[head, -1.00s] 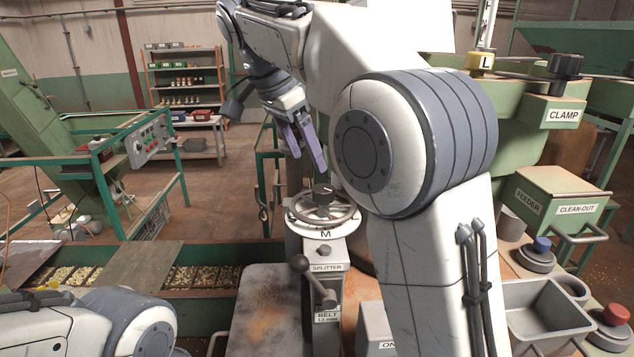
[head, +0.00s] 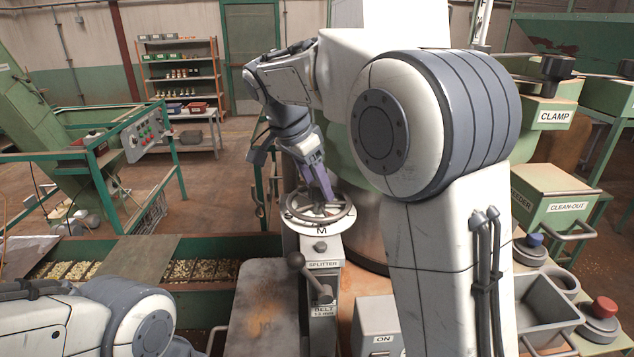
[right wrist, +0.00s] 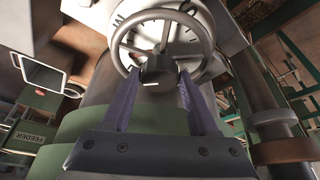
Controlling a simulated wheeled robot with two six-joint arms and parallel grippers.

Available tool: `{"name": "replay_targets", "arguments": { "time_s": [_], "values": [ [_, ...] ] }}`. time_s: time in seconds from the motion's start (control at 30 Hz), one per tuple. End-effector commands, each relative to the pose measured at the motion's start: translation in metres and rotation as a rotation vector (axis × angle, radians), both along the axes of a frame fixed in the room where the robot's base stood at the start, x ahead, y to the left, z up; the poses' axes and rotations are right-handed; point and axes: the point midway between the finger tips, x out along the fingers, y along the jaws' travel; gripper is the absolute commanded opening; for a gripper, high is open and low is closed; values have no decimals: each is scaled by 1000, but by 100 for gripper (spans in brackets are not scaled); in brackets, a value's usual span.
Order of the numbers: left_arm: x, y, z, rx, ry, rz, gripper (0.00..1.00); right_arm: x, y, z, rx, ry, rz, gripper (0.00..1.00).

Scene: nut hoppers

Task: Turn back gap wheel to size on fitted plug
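The gap wheel (head: 347,211) is a grey spoked handwheel above a white dial plate marked M (head: 321,231), on top of the splitter post (head: 323,265). In the right wrist view the wheel (right wrist: 120,47) has a black centre knob (right wrist: 158,73) with a white mark, and dial ticks show behind it. My right gripper (head: 323,188) points down at the wheel's middle. Its two purple fingers (right wrist: 160,88) are apart, one on each side of the knob; I cannot tell whether they touch it. I cannot pick out the plug. My left gripper is out of view.
A grey open bin (head: 545,310), a red-topped button (head: 604,308) and a CLEAN-OUT drawer (head: 566,208) are at right. A trough of nuts (head: 205,270) runs at left.

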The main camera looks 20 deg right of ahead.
Motion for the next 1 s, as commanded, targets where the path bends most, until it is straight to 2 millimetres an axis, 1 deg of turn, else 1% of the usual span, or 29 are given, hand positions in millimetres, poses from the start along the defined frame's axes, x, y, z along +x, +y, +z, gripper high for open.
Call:
{"name": "replay_targets", "arguments": {
  "time_s": [0.03, 0.07, 0.1, 0.13, 0.3, 0.47, 0.8, 1.0],
  "values": [
    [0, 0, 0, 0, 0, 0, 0, 0, 0, 0, 0, 0, 1, 37],
    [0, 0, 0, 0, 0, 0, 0, 0, 0, 0, 0, 0, 1, 26],
    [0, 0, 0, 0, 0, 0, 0, 0, 0, 0, 0, 0, 1, 10],
    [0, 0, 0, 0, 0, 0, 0, 0, 0, 0, 0, 0, 1, 0],
    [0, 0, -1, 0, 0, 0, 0, 0, 0, 0, 0, 0, 9, 0],
    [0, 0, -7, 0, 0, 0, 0, 0, 0, -1, 0, -2, 54, 0],
    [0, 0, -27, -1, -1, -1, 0, -2, -1, -2, 0, -4, 273, 0],
    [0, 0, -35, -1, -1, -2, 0, -2, -1, -1, 0, -3, 406, 0]
  ]
}}
